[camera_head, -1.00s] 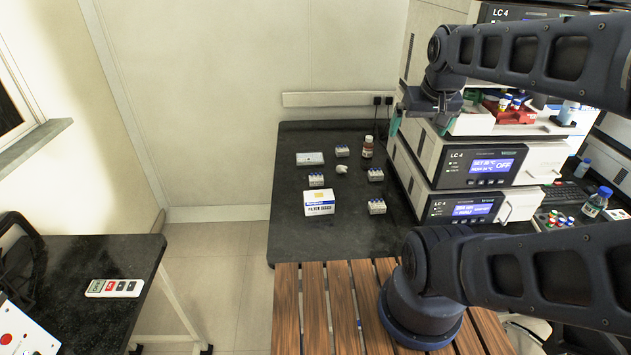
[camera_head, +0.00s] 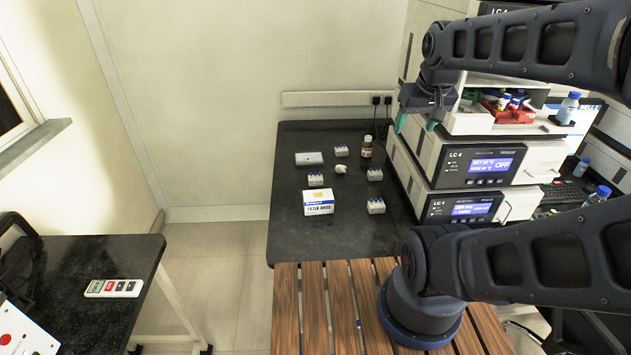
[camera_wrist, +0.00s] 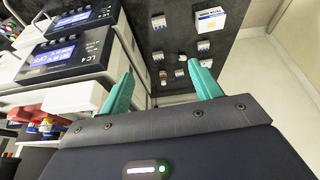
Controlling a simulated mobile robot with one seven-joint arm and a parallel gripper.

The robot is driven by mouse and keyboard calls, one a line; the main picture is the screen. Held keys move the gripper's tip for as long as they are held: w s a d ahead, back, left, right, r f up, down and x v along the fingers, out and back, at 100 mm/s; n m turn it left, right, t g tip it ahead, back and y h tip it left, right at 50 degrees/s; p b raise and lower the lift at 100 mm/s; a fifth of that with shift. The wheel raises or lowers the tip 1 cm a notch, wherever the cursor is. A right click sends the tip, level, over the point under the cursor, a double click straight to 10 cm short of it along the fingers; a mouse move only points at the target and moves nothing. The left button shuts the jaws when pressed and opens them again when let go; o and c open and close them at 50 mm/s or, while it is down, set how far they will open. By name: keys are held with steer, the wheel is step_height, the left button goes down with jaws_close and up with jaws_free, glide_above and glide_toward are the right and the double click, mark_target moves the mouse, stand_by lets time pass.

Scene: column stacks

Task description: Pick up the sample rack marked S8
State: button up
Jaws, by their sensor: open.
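Several small white sample racks with blue-topped vials stand on the dark bench: one at the back (camera_head: 341,150), one at left (camera_head: 315,180), one at right (camera_head: 375,174) and one at front right (camera_head: 376,205). Their marks are too small to read, so I cannot tell which is S8. In the wrist view racks show at the upper left (camera_wrist: 158,22) and right (camera_wrist: 203,46). My gripper (camera_head: 415,124) is open and empty, with teal fingers, beside the instrument stack and to the right of the racks. Its fingers (camera_wrist: 160,68) also show apart in the wrist view.
A filter box (camera_head: 318,203), a grey-topped box (camera_head: 309,158), a white crumpled item (camera_head: 341,168) and a brown bottle (camera_head: 366,147) stand among the racks. The LC 4 instrument stack (camera_head: 470,165) closes off the right side. The bench's left and front parts are clear.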

steer(key=w+a+f+n+g, duration=0.1)
steer(key=w+n, duration=0.1)
steer(key=w, duration=0.4)
steer(key=w+a+f+n, duration=0.1)
steer(key=w+a+n, duration=0.1)
steer(key=w, duration=0.4)
steer(key=n+g, duration=0.3)
steer(key=n, duration=1.1)
glide_above(316, 177)
steer(key=f, duration=3.5)
steer(key=shift+s+d+f, duration=0.15)
steer(key=shift+d+f, duration=0.05)
steer(key=shift+f, duration=0.1)
steer(key=shift+a+f, duration=0.15)
steer(key=shift+f, duration=1.1)
steer(key=shift+a+f, duration=0.15)
steer(key=shift+f, duration=1.1)
steer(key=c, duration=1.1)
steer(key=shift+r, duration=0.1)
